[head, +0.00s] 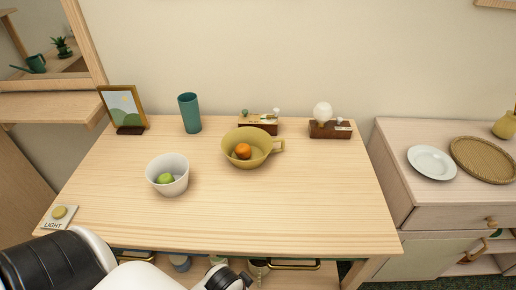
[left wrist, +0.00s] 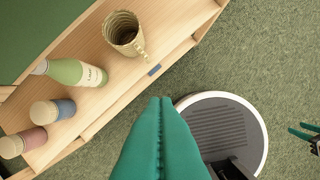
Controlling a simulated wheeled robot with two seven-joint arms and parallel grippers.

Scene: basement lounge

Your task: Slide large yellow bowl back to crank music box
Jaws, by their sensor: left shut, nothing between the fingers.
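The large yellow bowl (head: 232,153) stands upright towards the back of the wooden table, with an orange (head: 243,151) inside and a handle on its right. Just behind it, partly hidden by its rim, is a small wooden box with a label and a pale knob, apparently the crank music box (head: 258,129). My left gripper (left wrist: 166,99) is shut and empty, in front of and below the table top; the head view shows only its arm. What looks like my right gripper (left wrist: 304,132), with fingers apart, shows at the left wrist view's right edge.
A white bowl (head: 160,188) with a green apple stands front left of the yellow bowl. A teal cup (head: 190,114), a picture frame (head: 124,108) and a bulb-topped wooden box (head: 330,130) line the back. The table's front right is clear. A shelf below holds bottles and jars.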

